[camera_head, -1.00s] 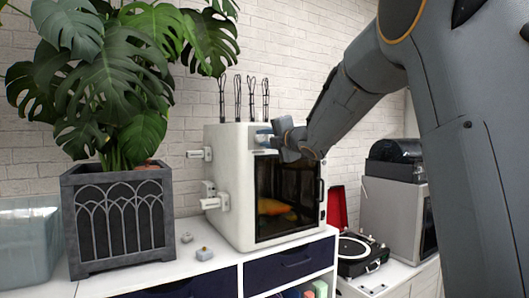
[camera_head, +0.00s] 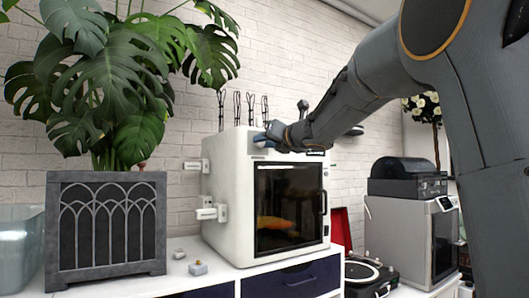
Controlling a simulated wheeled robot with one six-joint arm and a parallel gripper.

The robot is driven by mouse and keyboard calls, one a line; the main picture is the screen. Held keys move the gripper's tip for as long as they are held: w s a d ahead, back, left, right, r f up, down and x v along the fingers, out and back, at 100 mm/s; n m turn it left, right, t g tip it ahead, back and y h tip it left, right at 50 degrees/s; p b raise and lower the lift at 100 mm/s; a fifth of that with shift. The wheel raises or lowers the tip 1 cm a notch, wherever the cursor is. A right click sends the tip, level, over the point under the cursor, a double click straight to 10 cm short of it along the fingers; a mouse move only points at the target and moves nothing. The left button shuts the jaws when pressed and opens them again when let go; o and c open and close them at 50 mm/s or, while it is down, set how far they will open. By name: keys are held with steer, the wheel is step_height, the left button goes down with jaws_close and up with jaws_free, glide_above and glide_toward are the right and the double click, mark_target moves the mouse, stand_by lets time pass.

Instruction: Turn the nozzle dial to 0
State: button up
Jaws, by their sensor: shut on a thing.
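The white 3D printer (camera_head: 228,212) stands on the white cabinet, with a dark glass door and an orange thing inside. My gripper (camera_head: 265,137) is at the upper left of the printer's front, above the door. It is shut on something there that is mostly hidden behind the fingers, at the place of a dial. I cannot read any dial marks or numbers from this view.
A large potted plant (camera_head: 105,225) in a dark planter stands left. Small grey parts (camera_head: 198,268) lie on the cabinet top (camera_head: 150,284). A record player (camera_head: 366,273) and a grey machine (camera_head: 398,238) stand right. A clear bin (camera_head: 20,245) is far left.

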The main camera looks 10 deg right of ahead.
steer(key=shift+f+n+b, duration=0.1)
steer(key=shift+n+b, duration=0.75)
steer(key=shift+n, duration=0.25)
steer(key=o, duration=1)
steer(key=shift+o, duration=0.2)
steer(key=v, duration=0.7)
steer(key=shift+s, duration=0.35)
steer(key=shift+d, duration=0.1)
